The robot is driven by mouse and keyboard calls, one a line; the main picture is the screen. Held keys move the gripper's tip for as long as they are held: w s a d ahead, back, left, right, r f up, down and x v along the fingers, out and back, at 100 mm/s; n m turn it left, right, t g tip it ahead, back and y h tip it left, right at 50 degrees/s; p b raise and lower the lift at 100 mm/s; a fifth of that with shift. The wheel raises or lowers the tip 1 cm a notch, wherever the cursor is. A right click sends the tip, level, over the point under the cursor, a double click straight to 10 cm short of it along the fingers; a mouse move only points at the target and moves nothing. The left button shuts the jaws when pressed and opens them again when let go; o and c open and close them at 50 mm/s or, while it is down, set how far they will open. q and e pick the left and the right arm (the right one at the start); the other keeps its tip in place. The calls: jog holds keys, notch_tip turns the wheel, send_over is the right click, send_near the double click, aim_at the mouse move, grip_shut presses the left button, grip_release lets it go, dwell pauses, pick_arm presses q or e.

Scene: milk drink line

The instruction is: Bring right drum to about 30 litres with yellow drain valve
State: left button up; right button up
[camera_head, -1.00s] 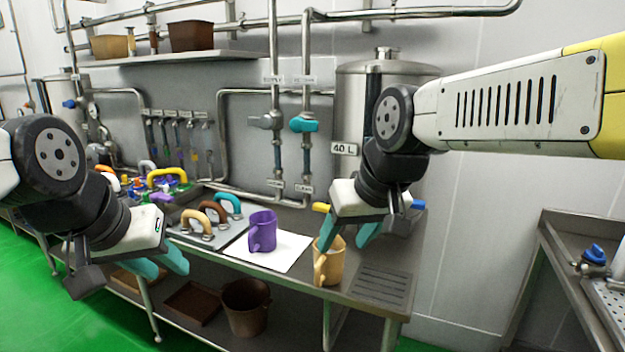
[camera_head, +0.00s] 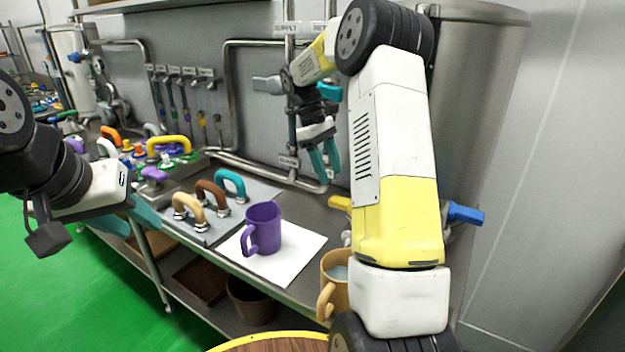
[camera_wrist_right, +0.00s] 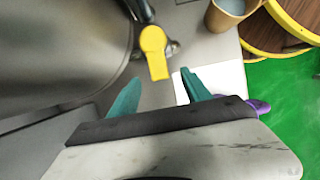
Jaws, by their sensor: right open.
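The right drum (camera_head: 485,90) is a tall steel tank at the right of the head view, partly hidden behind my right arm. Its level cannot be read. The yellow drain valve handle (camera_head: 341,203) shows low at the drum's left, beside my right arm; it is large in the right wrist view (camera_wrist_right: 154,50). My right gripper (camera_head: 325,162) is open and empty, teal fingers pointing down before the wall pipes. In the wrist view, the handle appears between and beyond the fingertips (camera_wrist_right: 160,77), apart from them. My left gripper (camera_head: 135,218) is at the left; its fingers are partly hidden.
A tan mug (camera_head: 328,297) with pale liquid stands below the yellow handle. A purple mug (camera_head: 263,228) stands on a white sheet (camera_head: 300,243). A blue valve handle (camera_head: 465,213) is at the right. Coloured loop handles (camera_head: 212,197) crowd the bench's left. A yellow-rimmed round top (camera_head: 275,343) is in front.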

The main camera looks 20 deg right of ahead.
aim_at(339, 199)
jog(key=x, duration=0.8)
jog(key=shift+w+f, duration=0.1)
jog(key=shift+w, duration=0.25)
grip_shut()
dwell(1.0)
